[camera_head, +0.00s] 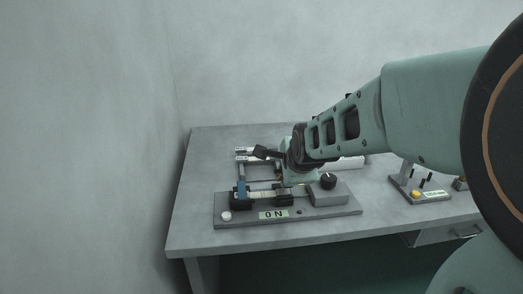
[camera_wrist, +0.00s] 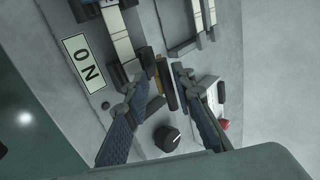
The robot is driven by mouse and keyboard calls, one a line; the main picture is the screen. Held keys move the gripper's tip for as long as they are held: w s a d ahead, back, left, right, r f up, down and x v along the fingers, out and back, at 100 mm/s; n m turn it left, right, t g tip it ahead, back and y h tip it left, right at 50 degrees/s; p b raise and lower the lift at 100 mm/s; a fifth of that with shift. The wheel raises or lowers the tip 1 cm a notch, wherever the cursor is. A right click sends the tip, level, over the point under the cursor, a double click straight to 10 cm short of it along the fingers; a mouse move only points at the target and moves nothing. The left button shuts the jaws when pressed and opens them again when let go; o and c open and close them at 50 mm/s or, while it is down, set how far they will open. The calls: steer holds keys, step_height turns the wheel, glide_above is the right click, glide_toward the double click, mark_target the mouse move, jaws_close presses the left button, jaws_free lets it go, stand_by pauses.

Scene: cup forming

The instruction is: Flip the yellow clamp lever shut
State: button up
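My gripper (camera_wrist: 165,68) points down over the fixture plate, with its two fingers apart. A small yellowish-brown piece (camera_wrist: 155,104) shows beside the left finger, mostly hidden, and may be part of the yellow clamp lever. I cannot make out the lever's full shape or position.
A panel with a yellow button (camera_head: 415,194) stands to the right. The table's left front is clear.

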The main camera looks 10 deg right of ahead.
steer(key=shift+v, duration=1.2)
steer(key=shift+w+r, duration=0.1)
steer(key=shift+c, duration=0.7)
